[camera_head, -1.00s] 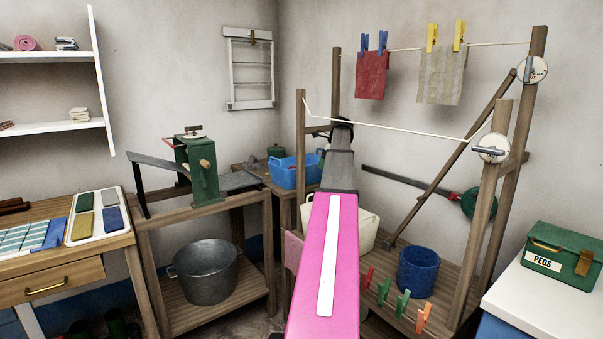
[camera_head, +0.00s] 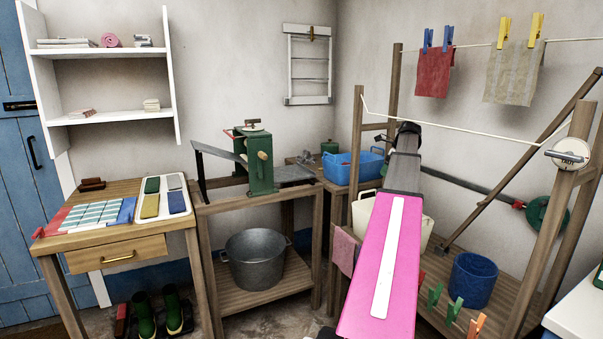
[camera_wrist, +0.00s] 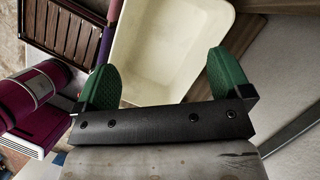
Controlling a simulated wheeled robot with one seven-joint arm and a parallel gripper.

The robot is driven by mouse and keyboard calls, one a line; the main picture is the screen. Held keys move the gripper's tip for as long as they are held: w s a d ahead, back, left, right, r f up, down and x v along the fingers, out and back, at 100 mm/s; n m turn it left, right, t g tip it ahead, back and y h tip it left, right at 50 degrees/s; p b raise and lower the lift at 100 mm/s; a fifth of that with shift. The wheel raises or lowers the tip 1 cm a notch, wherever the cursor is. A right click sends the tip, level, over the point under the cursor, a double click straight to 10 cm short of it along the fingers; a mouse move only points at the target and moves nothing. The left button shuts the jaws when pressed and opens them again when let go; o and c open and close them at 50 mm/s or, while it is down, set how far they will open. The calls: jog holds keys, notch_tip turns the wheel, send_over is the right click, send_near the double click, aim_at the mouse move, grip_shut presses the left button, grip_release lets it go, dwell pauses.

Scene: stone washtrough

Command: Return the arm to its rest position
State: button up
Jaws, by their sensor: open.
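My gripper (camera_wrist: 165,80) shows in the wrist view with its two green fingertips wide apart and nothing between them. Beyond the fingers is a cream basin (camera_wrist: 165,45), apart from them as far as I can tell. In the head view my pink arm reaches forward over the wooden drying frame (camera_head: 357,150), and its far end hides the gripper. The cream basin (camera_head: 362,212) shows there partly behind the arm.
A blue bucket (camera_head: 473,280) and pegs (camera_head: 454,310) sit low right. A green mangle (camera_head: 257,165), metal pot (camera_head: 256,258) and drawer table (camera_head: 120,250) stand left. Open floor (camera_head: 270,328) shows at the bottom.

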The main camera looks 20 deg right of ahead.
jog(key=a+f+n+g, duration=0.1)
jog(key=a+f+n, duration=0.5)
jog(key=a+f, duration=0.8)
jog(key=a+f+n+g, duration=0.1)
jog(key=a+f+n, duration=0.7)
jog(key=a, duration=0.9)
jog(key=s+a+f+n+h, duration=0.1)
jog(key=s+a+f+n, duration=0.3)
jog(key=a, duration=0.4)
jog(key=s+a+f+n+g+h, duration=0.1)
jog(key=s+a+f+n, duration=0.4)
jog(key=a, duration=0.3)
jog(key=s+a+f+n, duration=0.5)
jog(key=s+a+f, duration=0.1)
jog(key=a, duration=0.2)
jog(key=shift+a+f+h, duration=0.4)
jog(key=shift+s, duration=0.1)
